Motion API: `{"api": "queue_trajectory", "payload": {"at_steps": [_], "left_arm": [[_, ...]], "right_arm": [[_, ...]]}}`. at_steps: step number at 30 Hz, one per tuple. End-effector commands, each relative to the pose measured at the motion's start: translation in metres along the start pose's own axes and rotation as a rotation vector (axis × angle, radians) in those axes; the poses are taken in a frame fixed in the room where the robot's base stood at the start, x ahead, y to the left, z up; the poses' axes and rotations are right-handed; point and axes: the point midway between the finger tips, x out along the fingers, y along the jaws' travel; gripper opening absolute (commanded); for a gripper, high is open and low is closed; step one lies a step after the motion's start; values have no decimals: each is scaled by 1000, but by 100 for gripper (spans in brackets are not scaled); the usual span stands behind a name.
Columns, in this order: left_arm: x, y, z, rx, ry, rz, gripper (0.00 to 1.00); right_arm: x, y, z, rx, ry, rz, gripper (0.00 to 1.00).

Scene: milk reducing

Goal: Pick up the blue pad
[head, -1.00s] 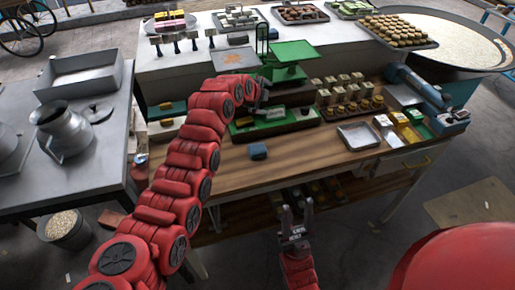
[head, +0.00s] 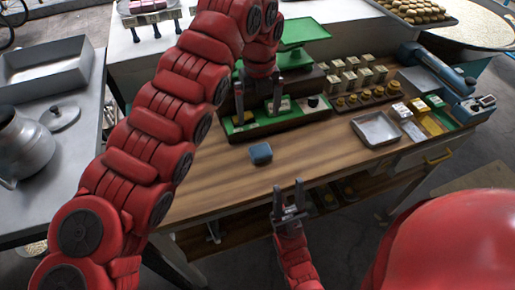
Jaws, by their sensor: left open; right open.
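The blue pad (head: 261,154) is a small, dark blue, rounded block. It lies on the bare wooden counter (head: 330,160), in front of a green tray (head: 303,118). My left gripper (head: 258,115) points down with its fingers spread and empty. In the picture it is just above the blue pad, over the green tray, and apart from the pad. My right gripper (head: 288,193) points up, open and empty, in front of the counter's front edge. The whole top of the blue pad is visible.
A green scale (head: 303,32) stands behind the tray. A metal tray (head: 376,130) and small coloured boxes (head: 420,105) lie to the right, with weights (head: 365,97) behind. Counter around the pad is clear.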

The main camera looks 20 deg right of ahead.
Motion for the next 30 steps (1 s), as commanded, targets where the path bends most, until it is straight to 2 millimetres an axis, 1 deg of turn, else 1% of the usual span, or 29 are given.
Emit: {"api": "queue_trajectory", "payload": {"at_steps": [7,12,15,18,20,23,25,28,30], "left_arm": [[44,0,-1,-4,7,-4,100],[82,0,-2,-3,8,-2,100],[97,-1,-1,-4,6,-2,100],[106,-1,0,-4,2,-4,100],[108,-2,0,-4,2,-4,100],[113,-2,-1,-3,4,-3,100],[120,-4,0,-2,4,-3,100],[135,-5,-1,-2,8,0,100],[149,-6,0,-3,5,-2,100]], "right_arm": [[16,1,-3,0,0,0,45],[28,1,-5,0,0,0,45],[32,2,-5,0,0,0,45],[34,2,-6,0,0,0,45],[35,2,-6,0,0,0,45],[41,2,-7,0,0,0,45],[48,2,-8,0,0,0,45],[61,3,-10,0,0,0,45],[63,3,-11,0,0,0,45]]}}
